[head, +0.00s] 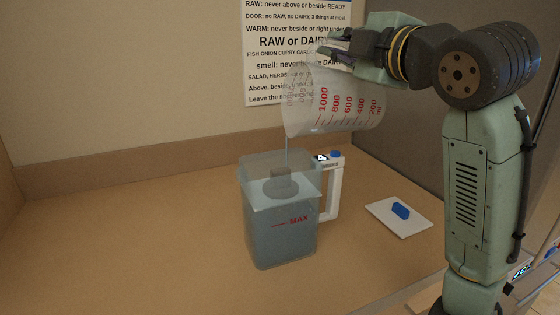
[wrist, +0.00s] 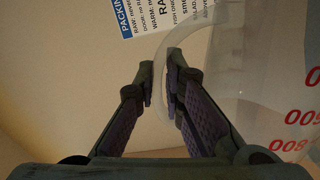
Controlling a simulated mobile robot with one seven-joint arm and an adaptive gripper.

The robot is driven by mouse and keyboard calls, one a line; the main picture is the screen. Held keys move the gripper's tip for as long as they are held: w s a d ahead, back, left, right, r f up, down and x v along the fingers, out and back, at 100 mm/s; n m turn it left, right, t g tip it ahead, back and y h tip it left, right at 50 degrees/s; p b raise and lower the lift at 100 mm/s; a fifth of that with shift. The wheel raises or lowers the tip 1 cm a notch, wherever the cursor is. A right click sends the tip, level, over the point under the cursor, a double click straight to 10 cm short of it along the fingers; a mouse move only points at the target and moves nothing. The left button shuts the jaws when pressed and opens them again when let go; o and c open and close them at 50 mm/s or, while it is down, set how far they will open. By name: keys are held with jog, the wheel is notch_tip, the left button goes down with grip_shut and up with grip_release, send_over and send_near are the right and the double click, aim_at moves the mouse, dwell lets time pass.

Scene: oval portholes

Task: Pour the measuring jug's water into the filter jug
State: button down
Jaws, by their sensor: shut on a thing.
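The clear measuring jug (head: 335,110) with red numbers is held tilted far over, above the filter jug (head: 283,235). A thin stream falls from its lower left lip into the filter jug's top. My gripper (head: 338,46) is shut on the measuring jug's handle; the wrist view shows the clear handle (wrist: 162,108) between the fingers (wrist: 161,82). The filter jug stands upright on the counter, its white handle to the right. It holds bluish water that seems to reach about the red MAX mark or slightly above. How much water is left in the measuring jug is hard to see.
A printed sign (head: 270,60) hangs on the back wall. The counter (head: 130,235) left of the filter jug is clear.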

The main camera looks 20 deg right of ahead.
jog(key=shift+a+r+n, duration=0.3)
jog(key=shift+a+n, duration=0.2)
jog(key=shift+a, duration=0.1)
dwell(0.7)
jog(key=d+m, duration=0.1)
jog(key=d, duration=0.1)
jog(key=d+f+m, duration=0.1)
jog(key=d+m, duration=0.1)
jog(key=d+f+m+p, duration=0.1)
jog(key=d, duration=0.2)
jog(key=shift+w+f, duration=0.1)
jog(key=shift+f, duration=0.05)
jog(key=shift+a+m, duration=0.15)
jog(key=shift+m, duration=0.25)
jog(key=shift+d+m, duration=0.4)
jog(key=d+f+m+p, duration=0.4)
jog(key=d+f+m, duration=0.2)
jog(key=d+m, duration=0.4)
jog(key=shift+m, duration=0.6)
jog(key=r, duration=0.3)
jog(key=a+r, duration=0.1)
jog(key=r, duration=0.1)
jog(key=shift+w+r, duration=0.1)
jog(key=shift+r, duration=0.15)
